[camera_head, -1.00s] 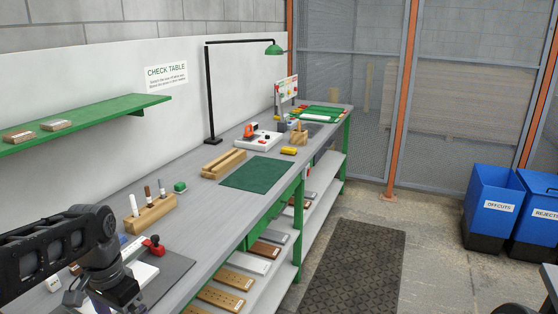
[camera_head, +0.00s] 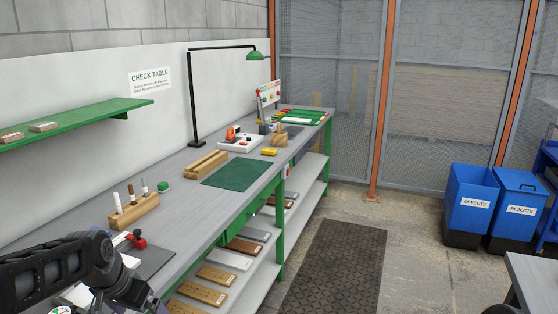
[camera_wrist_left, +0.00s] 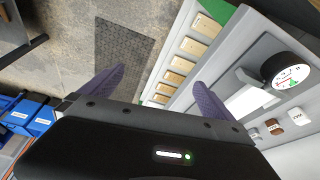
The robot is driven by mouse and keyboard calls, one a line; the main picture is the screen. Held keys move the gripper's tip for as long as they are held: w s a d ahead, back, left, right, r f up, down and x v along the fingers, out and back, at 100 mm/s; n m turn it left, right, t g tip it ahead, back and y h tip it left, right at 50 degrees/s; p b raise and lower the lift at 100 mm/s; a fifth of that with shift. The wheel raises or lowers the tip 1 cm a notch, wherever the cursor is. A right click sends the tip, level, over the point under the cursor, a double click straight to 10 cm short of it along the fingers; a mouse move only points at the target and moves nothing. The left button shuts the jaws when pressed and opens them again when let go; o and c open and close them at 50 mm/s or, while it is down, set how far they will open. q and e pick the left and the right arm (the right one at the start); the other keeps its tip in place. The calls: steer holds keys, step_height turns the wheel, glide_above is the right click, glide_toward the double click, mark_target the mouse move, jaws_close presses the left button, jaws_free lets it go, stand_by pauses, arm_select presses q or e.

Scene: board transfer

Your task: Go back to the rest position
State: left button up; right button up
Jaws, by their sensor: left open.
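My left arm comes in at the lower left of the head view, over the near end of the grey workbench (camera_head: 185,238). In the left wrist view my left gripper (camera_wrist_left: 155,90) has its two purple fingers spread wide with nothing between them. Beyond the fingers lie the floor and a shelf holding several tan boards (camera_wrist_left: 180,66). The fingertips are mostly hidden in the head view. My right gripper is in neither view.
The bench holds a wooden pen block (camera_head: 133,212), a green mat (camera_head: 237,174), a wooden rack (camera_head: 206,164) and a lamp (camera_head: 195,95). A round dial gauge (camera_wrist_left: 286,72) is near the left gripper. Blue bins (camera_head: 468,205) stand right; a dark floor mat (camera_head: 338,265) lies clear.

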arm_select(q)
steer(key=d+f+n+t+h+p, duration=0.1)
steer(key=d+f+n+h+p, duration=0.2)
steer(key=d+f, duration=1.3)
steer(key=s+d+f+g+p, duration=0.1)
steer(key=s+d+f+p, duration=0.1)
steer(key=s, duration=0.5)
steer(key=s+d+f+g+p, duration=0.2)
steer(key=s+d+f, duration=0.3)
steer(key=s, duration=0.2)
steer(key=s+d+f+g+p, duration=0.1)
steer(key=s+d+f+p, duration=0.1)
steer(key=s, duration=0.6)
steer(key=shift+d+f, duration=0.9)
steer(key=shift+d, duration=0.25)
